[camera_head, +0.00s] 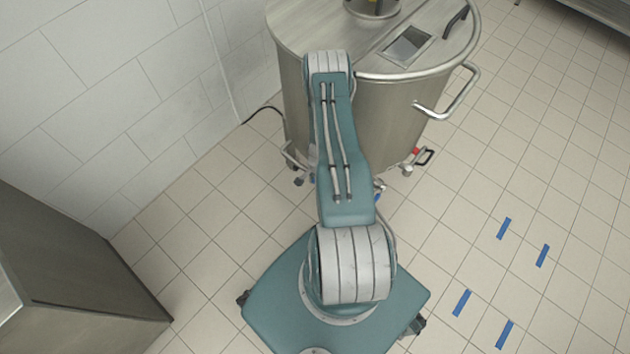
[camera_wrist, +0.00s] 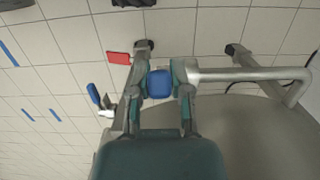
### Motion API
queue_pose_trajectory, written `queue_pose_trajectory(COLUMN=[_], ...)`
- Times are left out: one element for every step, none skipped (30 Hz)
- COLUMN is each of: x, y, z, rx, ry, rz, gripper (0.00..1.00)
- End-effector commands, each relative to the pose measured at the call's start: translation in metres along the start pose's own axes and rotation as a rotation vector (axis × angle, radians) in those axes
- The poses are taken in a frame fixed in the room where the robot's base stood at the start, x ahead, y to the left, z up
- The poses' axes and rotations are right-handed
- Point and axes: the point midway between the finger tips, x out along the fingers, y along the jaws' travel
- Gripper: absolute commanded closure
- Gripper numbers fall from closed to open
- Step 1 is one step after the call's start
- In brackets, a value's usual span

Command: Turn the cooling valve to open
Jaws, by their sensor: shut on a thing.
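In the wrist view my gripper (camera_wrist: 160,88) has its two fingers closed in on a blue valve handle (camera_wrist: 160,84), one finger on each side. I take this blue handle for the cooling valve's. It shows as a rounded blue block, and how far the valve is turned cannot be told. In the head view my own arm hides the gripper and the held handle. The large steel tank (camera_head: 375,115) stands beyond my arm, and its side fills the lower right of the wrist view (camera_wrist: 262,135).
A red handle (camera_wrist: 118,58) is close to the left finger; a red part (camera_head: 415,151) shows low on the tank. Another blue handle (camera_wrist: 93,95) lies further left. A bent steel bar (camera_wrist: 245,74) runs right of the gripper. Floor with blue tape marks (camera_head: 504,228) is clear at right.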

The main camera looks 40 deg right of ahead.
Motion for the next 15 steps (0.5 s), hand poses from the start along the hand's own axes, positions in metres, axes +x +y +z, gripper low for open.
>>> queue_pose_trajectory(x=[-0.0007, -0.0007, -0.0007, -0.0007, -0.0007, -0.0006, -0.0006, -0.0005, -0.0004, -0.0004, -0.0004, -0.0004, -0.0005, -0.0005, -0.0008], y=[-0.0018, -0.0019, -0.0019, -0.0019, -0.0018, -0.0016, -0.0014, -0.0013, -0.0012, -0.0011, -0.001, -0.0008, -0.0007, -0.0006, -0.0006], z=[-0.0019, -0.002, -0.002, -0.0019, -0.0018, -0.0016, -0.0015, -0.0014, -0.0012, -0.0011, -0.0011, -0.001, -0.0009, -0.0008, -0.0009], rx=[-0.001, 0.0, 0.0, -0.001, -0.001, -0.001, 0.0, 0.0, 0.0, 0.0, 0.0, 0.0, 0.0, 0.0, 0.0], ry=[0.006, 0.006, 0.006, 0.006, 0.006, 0.005, 0.005, 0.004, 0.004, 0.004, 0.004, 0.003, 0.003, 0.003, 0.003], rz=[-0.004, -0.004, -0.004, -0.004, -0.003, -0.003, -0.003, -0.003, -0.002, -0.002, -0.002, -0.002, -0.002, -0.002, -0.002], gripper=[1.0, 1.0, 0.57, 0.43, 0.4, 0.4, 0.4, 0.4, 0.4, 0.4, 0.4, 0.4, 0.4, 0.4, 0.4])
